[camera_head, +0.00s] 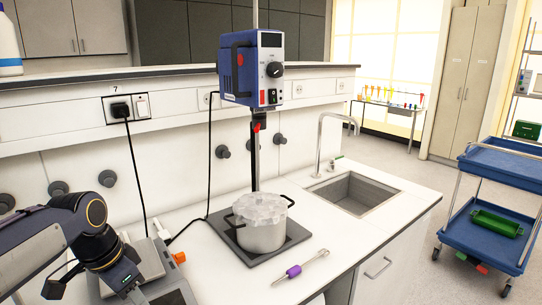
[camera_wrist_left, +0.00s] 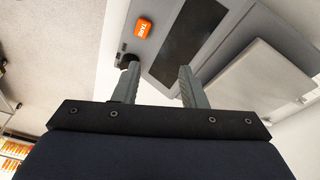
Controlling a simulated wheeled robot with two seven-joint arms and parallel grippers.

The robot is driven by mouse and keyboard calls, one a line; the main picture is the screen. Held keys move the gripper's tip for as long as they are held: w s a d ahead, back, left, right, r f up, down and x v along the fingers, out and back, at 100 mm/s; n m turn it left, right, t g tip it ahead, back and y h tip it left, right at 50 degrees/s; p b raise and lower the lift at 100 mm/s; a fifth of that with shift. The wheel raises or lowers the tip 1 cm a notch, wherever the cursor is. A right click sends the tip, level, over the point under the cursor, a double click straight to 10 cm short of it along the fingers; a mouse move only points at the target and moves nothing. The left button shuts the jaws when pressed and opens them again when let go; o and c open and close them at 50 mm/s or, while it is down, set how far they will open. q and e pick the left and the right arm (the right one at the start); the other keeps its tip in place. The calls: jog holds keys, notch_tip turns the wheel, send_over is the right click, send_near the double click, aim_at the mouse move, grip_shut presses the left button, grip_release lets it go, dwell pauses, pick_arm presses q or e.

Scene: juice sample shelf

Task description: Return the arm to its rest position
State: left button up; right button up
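My left arm comes in from the left in the head view. Its gripper (camera_head: 132,290) hangs over the grey weighing device near the front left of the counter. In the left wrist view the two fingers (camera_wrist_left: 159,68) are spread apart with nothing between them. Beyond the fingertips lies the grey weighing device (camera_wrist_left: 165,50) with a dark display strip, an orange TARE button (camera_wrist_left: 143,27) and a pale square plate (camera_wrist_left: 255,85). The orange button (camera_head: 179,257) also shows in the head view. I cannot tell whether the fingers touch the device. My right gripper is not in view.
A pot of ice (camera_head: 262,235) stands on a dark base under a blue overhead stirrer (camera_head: 252,68). A purple-handled tool (camera_head: 294,271) lies on the counter (camera_head: 350,240) in front. A sink (camera_head: 355,193) is to the right. A blue cart (camera_head: 485,235) stands beyond the counter.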

pick_arm(q)
jog(key=s+d+f+n+t, duration=0.1)
jog(key=s+d+f+n, duration=0.1)
jog(key=s, duration=0.4)
jog(key=s+d+f+n+t+h, duration=0.1)
jog(key=s+d+f+n, duration=0.1)
jog(key=s, duration=0.4)
jog(key=s+d+f+n+t+h, duration=0.1)
jog(key=s+d+f+n+t, duration=0.1)
jog(key=s, duration=0.4)
jog(key=f+n, duration=0.1)
jog(key=n, duration=0.1)
jog(key=shift+s+n, duration=0.3)
jog(key=shift+s, duration=0.1)
dwell(1.4)
